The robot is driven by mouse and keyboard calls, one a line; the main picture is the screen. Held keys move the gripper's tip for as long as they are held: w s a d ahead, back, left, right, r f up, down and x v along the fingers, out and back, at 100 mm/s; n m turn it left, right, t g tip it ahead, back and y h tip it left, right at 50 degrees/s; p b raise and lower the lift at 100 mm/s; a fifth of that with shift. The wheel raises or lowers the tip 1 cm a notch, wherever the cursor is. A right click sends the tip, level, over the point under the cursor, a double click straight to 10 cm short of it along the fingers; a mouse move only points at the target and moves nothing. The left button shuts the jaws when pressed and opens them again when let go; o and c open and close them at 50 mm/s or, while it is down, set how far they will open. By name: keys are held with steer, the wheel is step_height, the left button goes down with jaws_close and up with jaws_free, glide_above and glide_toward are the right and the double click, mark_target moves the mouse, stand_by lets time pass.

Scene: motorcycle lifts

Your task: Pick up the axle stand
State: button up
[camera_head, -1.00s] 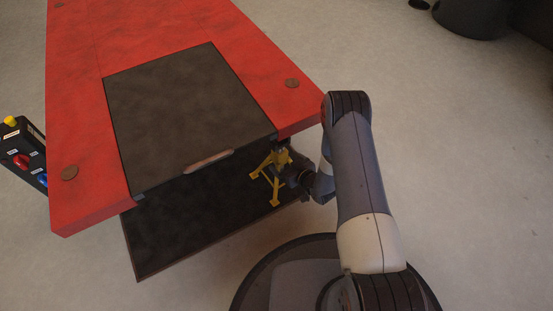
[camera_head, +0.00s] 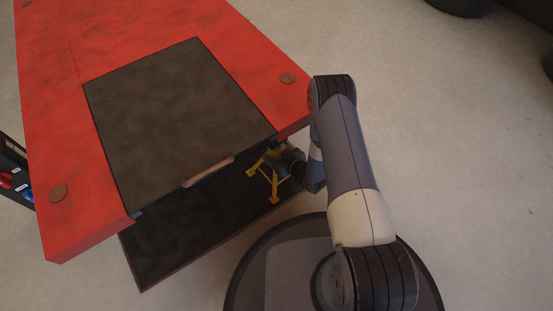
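The axle stand (camera_head: 274,191) is yellow with splayed legs. It is on the dark lower panel (camera_head: 190,233) beneath the right front part of the red lift (camera_head: 55,110). My gripper (camera_head: 283,160) is at the upper part of the stand, coming from the right. The dark wrist hides most of the stand's top, and the fingertips are too small and dark to make out. I cannot tell whether the fingers are around the stand or only beside it.
The red lift's edge and its dark inset plate (camera_head: 175,110) overhang the stand on the left. A control box (camera_head: 18,180) with coloured buttons is at the far left. Dark round objects (camera_head: 462,5) lie at the top right. The floor on the right is clear.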

jaws_close()
steer(key=shift+w+r, duration=0.15)
steer(key=shift+r, duration=0.05)
stand_by(0.5)
